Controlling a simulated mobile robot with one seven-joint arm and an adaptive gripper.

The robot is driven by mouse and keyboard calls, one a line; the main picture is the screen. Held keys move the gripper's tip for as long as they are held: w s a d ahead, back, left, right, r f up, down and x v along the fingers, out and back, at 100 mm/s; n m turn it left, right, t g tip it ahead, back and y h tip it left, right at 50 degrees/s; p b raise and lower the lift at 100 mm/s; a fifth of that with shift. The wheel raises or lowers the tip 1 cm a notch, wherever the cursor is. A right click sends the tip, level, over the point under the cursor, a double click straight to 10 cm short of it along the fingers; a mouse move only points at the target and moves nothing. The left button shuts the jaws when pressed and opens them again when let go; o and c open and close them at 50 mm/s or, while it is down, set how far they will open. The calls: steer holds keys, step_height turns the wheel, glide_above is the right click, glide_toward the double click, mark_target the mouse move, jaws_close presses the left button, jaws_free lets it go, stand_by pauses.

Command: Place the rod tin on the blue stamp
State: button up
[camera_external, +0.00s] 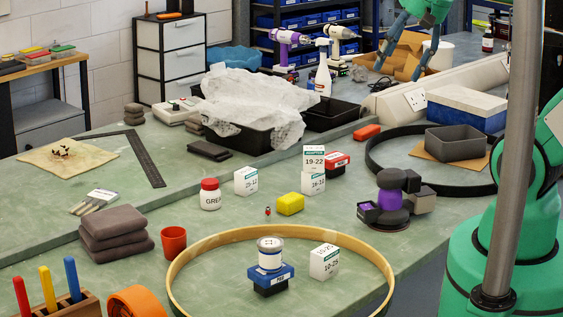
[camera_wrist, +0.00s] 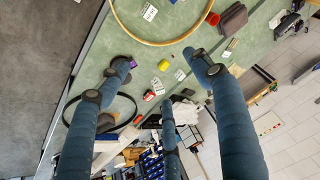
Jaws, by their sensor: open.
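The blue stamp (camera_external: 271,280) stands on the green bench inside a large wooden hoop (camera_external: 190,248). A white cylinder with a grey top and a blue band, which looks like the rod tin (camera_external: 270,256), stands upright on the stamp. I cannot read a label on it. My gripper (camera_external: 400,70) is high at the back right in the external view, far from the stamp and tin. Its blue-grey fingers are spread open and empty, as the wrist view (camera_wrist: 160,70) also shows. Only part of the hoop shows at the top of the wrist view; the tin is not clear there.
A white box (camera_external: 324,261) stands right of the stamp inside the hoop. A red cup (camera_external: 173,242), yellow block (camera_external: 290,204), white bottle (camera_external: 210,194) and more white boxes (camera_external: 246,181) stand behind the hoop. A black hoop (camera_external: 375,165) lies farther right.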

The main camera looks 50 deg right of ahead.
steer(key=shift+s+d+r+n, duration=0.2)
steer(key=shift+s+n, duration=0.2)
steer(key=shift+s, duration=0.2)
steer(key=shift+s+d+r+n, duration=0.2)
steer(key=shift+s+n, duration=0.2)
steer(key=shift+s, duration=0.2)
step_height(320, 180, down, 9)
steer(key=b, duration=0.9)
